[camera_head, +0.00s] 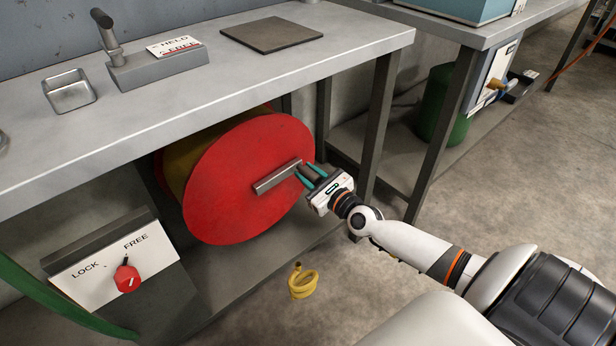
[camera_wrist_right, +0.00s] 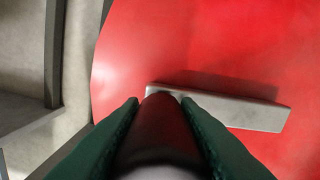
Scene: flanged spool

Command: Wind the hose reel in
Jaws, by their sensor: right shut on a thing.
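The reel (camera_head: 235,190) is a large red-flanged spool with a yellowish drum behind its front flange, under the grey bench. A grey crank bar (camera_head: 273,180) crosses the red face; it also shows in the wrist view (camera_wrist_right: 235,110). My right gripper (camera_head: 311,176) is at the bar's right end. In the wrist view, its green fingers are shut on a dark round crank handle (camera_wrist_right: 160,125) standing out from the bar. A yellow hose (camera_head: 303,283) lies in a small coil on the floor. My left gripper is not in view.
A LOCK/FREE panel (camera_head: 112,262) with a red knob (camera_head: 127,279) stands at lower left. A green curved tube (camera_head: 55,305) passes it. Bench legs (camera_head: 378,120) stand close behind my right gripper. Open floor (camera_head: 560,190) lies to the right.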

